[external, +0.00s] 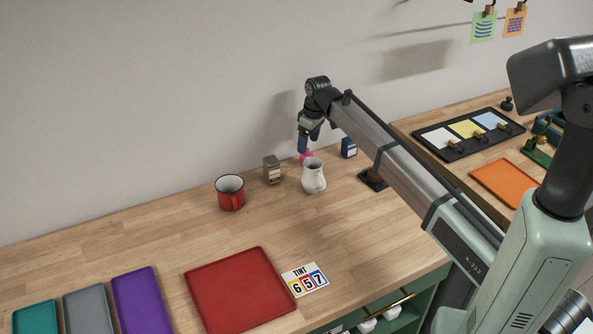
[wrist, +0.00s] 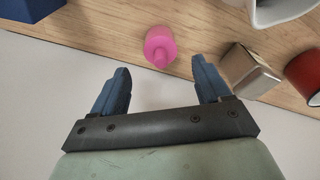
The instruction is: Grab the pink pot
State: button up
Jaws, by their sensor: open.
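The pink pot (wrist: 159,46) is a small rounded thing with a narrower tip, standing on the wooden table. In the wrist view it lies ahead of my gripper (wrist: 160,88), roughly centred between the two blue fingers and beyond their tips. My gripper is open and empty. In the external view the pink pot (external: 306,156) shows only in part, behind the white jug (external: 314,177). My gripper (external: 308,146) hangs just above and beside it there; I cannot tell the exact gap.
Near the pot stand the white jug, a grey-brown box (external: 271,170), a red mug (external: 230,193) and a dark blue box (external: 349,148). A red tray (external: 240,292) and a number card (external: 305,280) lie in front. The wall is close behind. The middle of the table is clear.

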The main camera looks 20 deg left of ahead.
jog(key=f, duration=0.4)
jog(key=shift+a, duration=0.25)
jog(key=c, duration=1.2)
jog(key=shift+r, duration=0.15)
